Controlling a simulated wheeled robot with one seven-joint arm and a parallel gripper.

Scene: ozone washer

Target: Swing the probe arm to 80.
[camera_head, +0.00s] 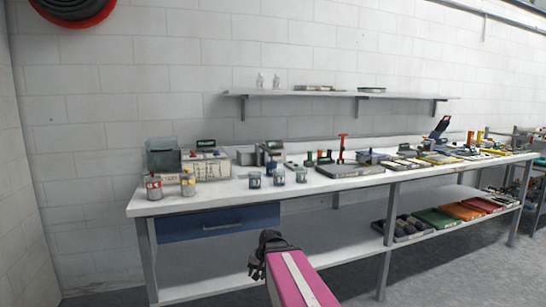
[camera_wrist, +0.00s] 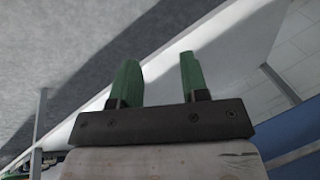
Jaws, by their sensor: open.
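A beige instrument with a front panel (camera_head: 206,165) stands at the left end of the bench, beside a grey-green box (camera_head: 163,155). I cannot make out a probe arm or a scale with an 80 mark at this size. My gripper (camera_head: 257,265) is in front of the bench, below the level of its top and apart from everything on it. In the wrist view its two green fingers (camera_wrist: 156,82) stand apart with nothing between them.
The long white bench (camera_head: 225,193) has a blue drawer (camera_head: 222,222) and a lower shelf with coloured trays (camera_head: 437,219). Two small cans, several small jars (camera_head: 279,177) and a red upright tool (camera_head: 342,147) stand on top. A wall shelf (camera_head: 320,95) hangs above.

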